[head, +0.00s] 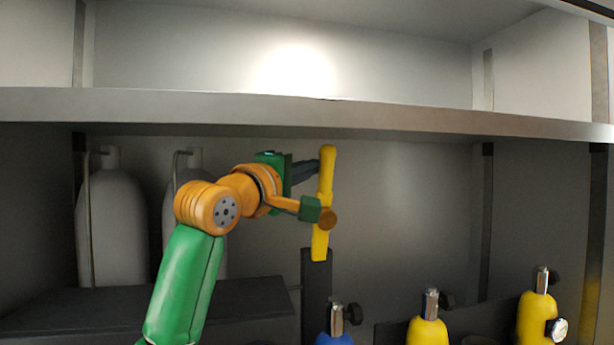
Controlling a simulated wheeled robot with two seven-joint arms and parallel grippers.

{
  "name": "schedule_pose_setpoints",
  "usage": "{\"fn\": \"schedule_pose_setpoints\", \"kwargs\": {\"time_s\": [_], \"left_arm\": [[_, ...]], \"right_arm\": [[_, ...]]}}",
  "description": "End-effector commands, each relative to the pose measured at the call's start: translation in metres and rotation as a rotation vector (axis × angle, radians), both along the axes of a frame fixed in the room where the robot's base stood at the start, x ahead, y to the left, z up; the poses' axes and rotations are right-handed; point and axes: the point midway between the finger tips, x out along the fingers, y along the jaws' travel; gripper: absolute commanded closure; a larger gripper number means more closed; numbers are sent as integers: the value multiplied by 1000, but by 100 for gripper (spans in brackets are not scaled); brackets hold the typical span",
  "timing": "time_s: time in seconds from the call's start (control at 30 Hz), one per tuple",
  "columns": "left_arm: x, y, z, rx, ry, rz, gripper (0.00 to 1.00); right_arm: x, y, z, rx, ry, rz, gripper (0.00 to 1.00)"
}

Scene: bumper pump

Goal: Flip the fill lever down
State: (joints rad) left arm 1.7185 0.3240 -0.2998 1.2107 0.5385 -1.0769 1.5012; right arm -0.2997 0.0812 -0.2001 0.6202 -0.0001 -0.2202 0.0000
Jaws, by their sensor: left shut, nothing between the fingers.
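The yellow fill lever (325,180) stands almost upright in the middle of the head view, its top leaning slightly right. A round brown knob (329,218) shows at its lower half. Below it is a dark upright post (316,285). My left gripper (312,168), with dark fingers, is shut and empty. Its fingertips reach the left side of the lever's upper half and are partly hidden behind it. I cannot tell whether they touch it. My right gripper is not in view.
A grey shelf edge (230,105) runs across above the lever. Pale cylinders (112,220) stand at the back left over a dark ledge (60,315). Along the bottom right stand a blue bottle (335,340) and yellow bottles (427,332) (533,315) with metal tops. The space right of the lever is clear.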

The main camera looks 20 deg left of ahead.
Motion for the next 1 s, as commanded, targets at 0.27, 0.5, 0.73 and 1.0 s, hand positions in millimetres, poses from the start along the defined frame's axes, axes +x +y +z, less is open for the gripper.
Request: {"fn": "schedule_pose_setpoints", "kwargs": {"time_s": [0.27,0.5,0.73,1.0], "left_arm": [[-24,-17,-23,89,-137,-4,100],[-53,-36,-45,216,-325,-3,100],[-76,-51,-71,339,-504,-2,100],[-95,-65,-106,482,-712,0,100]], "right_arm": [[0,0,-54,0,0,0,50],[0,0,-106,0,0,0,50],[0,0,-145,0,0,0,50],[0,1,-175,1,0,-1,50]]}}
